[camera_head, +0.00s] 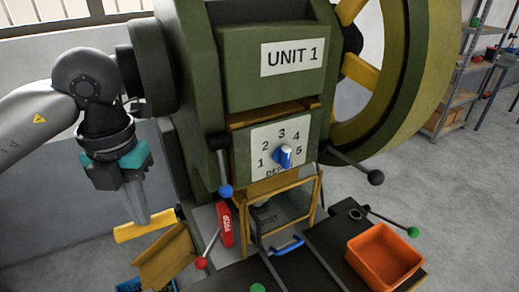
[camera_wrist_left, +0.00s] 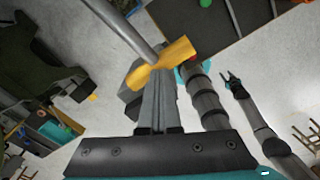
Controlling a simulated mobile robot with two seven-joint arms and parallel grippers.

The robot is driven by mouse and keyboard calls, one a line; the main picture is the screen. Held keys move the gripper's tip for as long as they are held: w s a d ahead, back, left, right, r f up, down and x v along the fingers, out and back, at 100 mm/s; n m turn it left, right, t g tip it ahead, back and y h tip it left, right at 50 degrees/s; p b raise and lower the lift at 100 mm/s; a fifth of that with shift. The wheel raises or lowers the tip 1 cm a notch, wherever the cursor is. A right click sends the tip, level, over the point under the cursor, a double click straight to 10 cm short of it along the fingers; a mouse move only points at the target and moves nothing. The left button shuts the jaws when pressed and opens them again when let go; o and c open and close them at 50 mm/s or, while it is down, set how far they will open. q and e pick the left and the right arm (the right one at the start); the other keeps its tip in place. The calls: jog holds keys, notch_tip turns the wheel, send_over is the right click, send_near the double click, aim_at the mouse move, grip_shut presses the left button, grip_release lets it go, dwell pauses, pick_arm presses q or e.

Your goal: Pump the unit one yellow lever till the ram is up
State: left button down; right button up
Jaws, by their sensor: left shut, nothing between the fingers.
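The green press marked UNIT 1 (camera_head: 290,57) fills the middle of the head view. A yellow lever bar (camera_head: 137,230) sticks out low at its left side; it also shows in the left wrist view (camera_wrist_left: 172,58). My left gripper (camera_head: 150,218) points down with its fingers shut and nothing between them. The fingertips are at the yellow bar; I cannot tell whether they touch it. The ram is not clearly visible inside the yellow guard frame (camera_head: 318,200).
A numbered dial with a blue knob (camera_head: 284,156) is on the press front. Blue-, black- and red-knobbed levers stand around it. A red tag (camera_head: 225,224) is beside the frame. An orange bin (camera_head: 384,257) stands on the dark bench at right. Open floor lies further right.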

pick_arm(q)
jog(key=shift+w, duration=0.1)
dwell(0.3)
jog(key=shift+r+p, duration=0.55)
jog(key=shift+r, duration=0.1)
notch_tip(320, 180, up, 6)
jog(key=p, duration=0.4)
jog(key=shift+f, duration=0.15)
